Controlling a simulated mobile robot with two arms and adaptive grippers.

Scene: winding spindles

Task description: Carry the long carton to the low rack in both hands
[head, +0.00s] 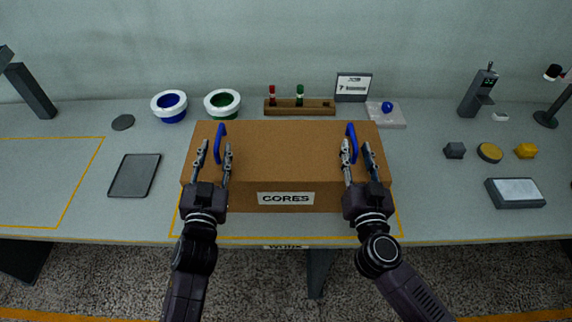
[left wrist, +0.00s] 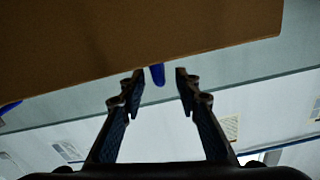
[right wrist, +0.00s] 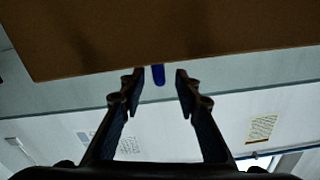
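The long brown carton (head: 285,150), labelled CORES, lies on the workbench with a blue handle near each end of its top. My left gripper (head: 214,147) is open, its fingers on either side of the left blue handle (head: 220,130). In the left wrist view the handle (left wrist: 157,75) shows between the fingertips with a gap on each side. My right gripper (head: 357,145) is open around the right blue handle (head: 351,131) in the same way. In the right wrist view that handle (right wrist: 158,75) is between the parted fingertips. I see no low rack.
The workbench (head: 425,220) holds a dark tray (head: 134,175) left of the carton and a grey device (head: 515,192) to the right. Behind the carton stand two white-rimmed bowls (head: 222,102), a wooden spindle block (head: 315,108) and a small sign (head: 352,87).

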